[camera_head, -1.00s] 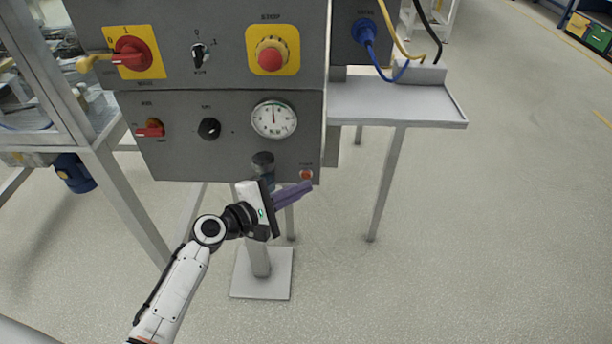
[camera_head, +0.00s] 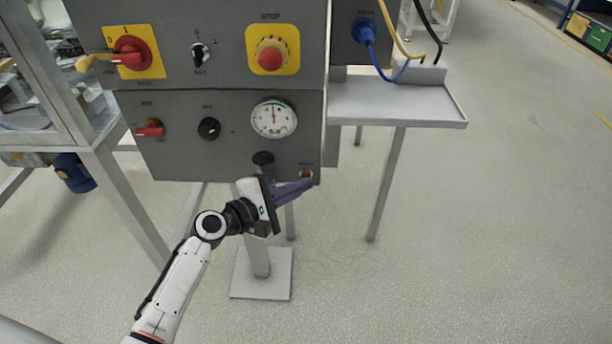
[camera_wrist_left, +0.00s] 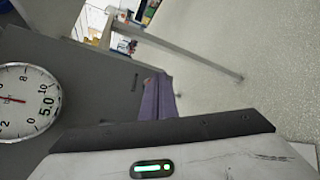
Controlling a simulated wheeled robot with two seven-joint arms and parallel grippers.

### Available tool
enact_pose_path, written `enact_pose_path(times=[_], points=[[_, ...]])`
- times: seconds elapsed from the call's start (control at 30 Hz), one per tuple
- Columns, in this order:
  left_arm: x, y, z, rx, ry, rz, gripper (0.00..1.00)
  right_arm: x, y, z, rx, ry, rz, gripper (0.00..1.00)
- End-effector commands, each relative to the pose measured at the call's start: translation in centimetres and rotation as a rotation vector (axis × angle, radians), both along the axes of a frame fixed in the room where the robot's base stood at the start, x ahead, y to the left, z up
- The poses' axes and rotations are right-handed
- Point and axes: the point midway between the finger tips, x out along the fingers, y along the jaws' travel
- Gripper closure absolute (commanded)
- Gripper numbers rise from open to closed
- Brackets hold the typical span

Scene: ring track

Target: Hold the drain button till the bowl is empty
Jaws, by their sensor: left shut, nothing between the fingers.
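The small red drain button (camera_head: 306,174) sits at the lower right of the grey panel. My left gripper (camera_head: 311,182) is shut and empty, its purple fingers reaching right to the button's lower edge. I cannot tell whether they touch it or press it. A dark-capped cylinder (camera_head: 263,159), apparently the bowl's unit, hangs at the panel's lower edge. My gripper hides its lower part, and the liquid level cannot be read. My right gripper is not in view.
A round gauge (camera_head: 273,118) sits above the button and shows in the left wrist view (camera_wrist_left: 26,100). A red stop button (camera_head: 270,59), switches and knobs fill the panel. A grey side shelf (camera_head: 400,103) stands at right. Floor beyond it is open.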

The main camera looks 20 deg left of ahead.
Motion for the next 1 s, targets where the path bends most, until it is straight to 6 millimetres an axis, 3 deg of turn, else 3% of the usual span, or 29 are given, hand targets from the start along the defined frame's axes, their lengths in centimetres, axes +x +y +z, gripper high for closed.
enact_pose_path(times=[1.0], points=[[0.80, 0.27, 0.00, 0.000, 0.000, 0.001, 1.00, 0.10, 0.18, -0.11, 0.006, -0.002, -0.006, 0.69]])
